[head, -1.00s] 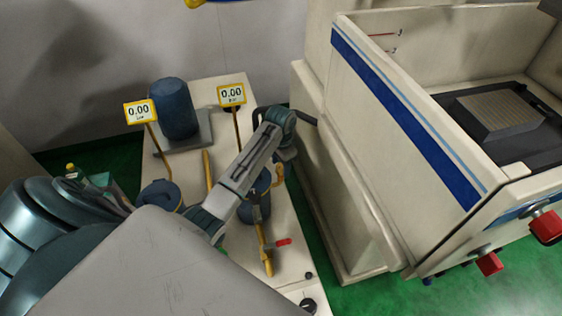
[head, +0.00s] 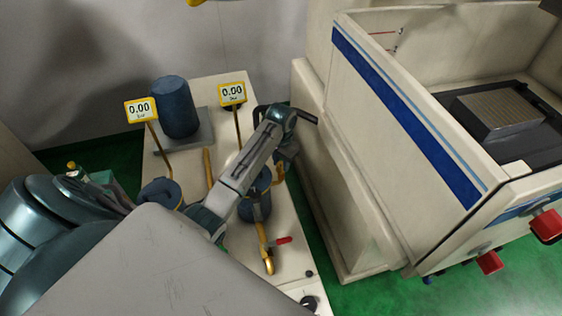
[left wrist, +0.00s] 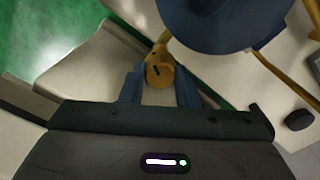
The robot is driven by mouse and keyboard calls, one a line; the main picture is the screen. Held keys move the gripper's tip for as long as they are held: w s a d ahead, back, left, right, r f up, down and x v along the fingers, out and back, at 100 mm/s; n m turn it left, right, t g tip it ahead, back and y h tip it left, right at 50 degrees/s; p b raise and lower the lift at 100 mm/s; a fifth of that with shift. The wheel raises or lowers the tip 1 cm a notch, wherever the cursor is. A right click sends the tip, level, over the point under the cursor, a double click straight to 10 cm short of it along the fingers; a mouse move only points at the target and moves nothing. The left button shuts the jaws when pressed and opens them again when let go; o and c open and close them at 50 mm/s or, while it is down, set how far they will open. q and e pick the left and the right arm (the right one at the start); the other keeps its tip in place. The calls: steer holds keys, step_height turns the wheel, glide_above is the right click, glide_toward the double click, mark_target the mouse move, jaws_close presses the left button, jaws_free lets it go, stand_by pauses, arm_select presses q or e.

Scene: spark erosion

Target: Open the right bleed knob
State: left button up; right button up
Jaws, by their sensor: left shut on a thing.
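The right bleed knob (left wrist: 160,70) is a small brass knob with a dark slot, beside the blue filter housing (left wrist: 222,20) in the left wrist view. My left gripper (left wrist: 160,86) has its two fingers on either side of it and is shut on it. In the head view my left gripper (head: 286,152) points down behind the right blue housing (head: 258,203), near a brass pipe (head: 279,172); the knob is hidden there. The right gauge (head: 232,93) reads 0.00. My right gripper is not in view.
A left gauge (head: 140,110), also 0.00, stands by a blue cylinder (head: 176,108). The cream machine wall (head: 345,170) rises close to the right of my gripper.

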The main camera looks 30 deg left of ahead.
arm_select(q)
steer(key=n, duration=0.5)
steer(key=shift+n, duration=0.4)
stand_by(0.4)
steer(key=o, duration=1)
steer(key=shift+w, duration=0.1)
